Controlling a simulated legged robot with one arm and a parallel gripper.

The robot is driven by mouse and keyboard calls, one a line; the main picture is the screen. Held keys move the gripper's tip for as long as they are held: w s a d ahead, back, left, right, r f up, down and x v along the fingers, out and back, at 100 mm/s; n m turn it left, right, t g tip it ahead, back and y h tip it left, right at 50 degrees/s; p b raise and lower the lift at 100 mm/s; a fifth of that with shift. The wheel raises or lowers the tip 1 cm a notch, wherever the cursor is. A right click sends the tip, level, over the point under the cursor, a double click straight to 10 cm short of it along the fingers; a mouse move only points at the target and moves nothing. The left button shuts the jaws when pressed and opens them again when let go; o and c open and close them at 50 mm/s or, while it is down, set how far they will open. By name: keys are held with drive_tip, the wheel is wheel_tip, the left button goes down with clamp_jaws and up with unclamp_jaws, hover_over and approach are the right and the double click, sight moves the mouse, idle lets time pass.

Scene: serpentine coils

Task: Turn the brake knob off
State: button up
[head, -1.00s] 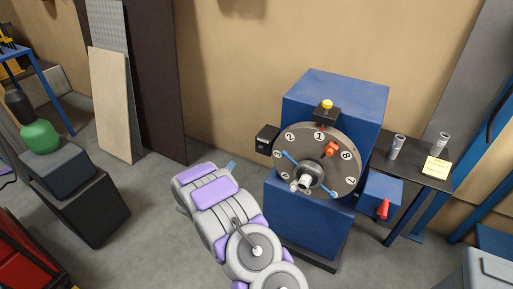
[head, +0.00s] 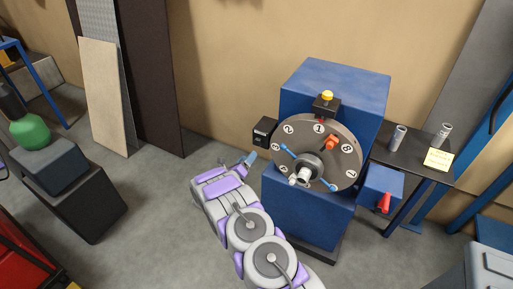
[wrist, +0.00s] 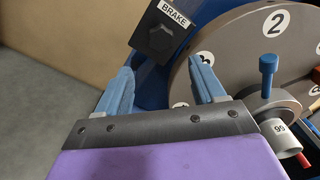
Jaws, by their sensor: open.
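The brake knob (wrist: 160,39) is a dark knob on a black box labelled BRAKE in the wrist view. It sits just beyond and between my fingertips, with a visible gap. In the head view the black brake box (head: 264,132) is on the left side of the blue machine (head: 333,92). My gripper (wrist: 161,78) is open, with two blue fingers apart and nothing between them. In the head view my gripper (head: 248,160) is just below and left of the brake box. The knob's face is too small to read there.
A grey numbered wheel (head: 345,165) with blue pegs and an orange piece is right of the brake box, close to my right finger. A yellow button (head: 327,96) is on top. A red-handled blue box (head: 380,190) is at right.

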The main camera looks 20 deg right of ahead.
sight(258, 144)
drive_tip(key=b+x, duration=0.1)
drive_tip(key=x, duration=0.8)
drive_tip(key=shift+w+d+b, duration=0.2)
drive_tip(key=shift+b, duration=0.2)
drive_tip(key=shift+c, duration=0.4)
drive_tip(key=c, duration=1)
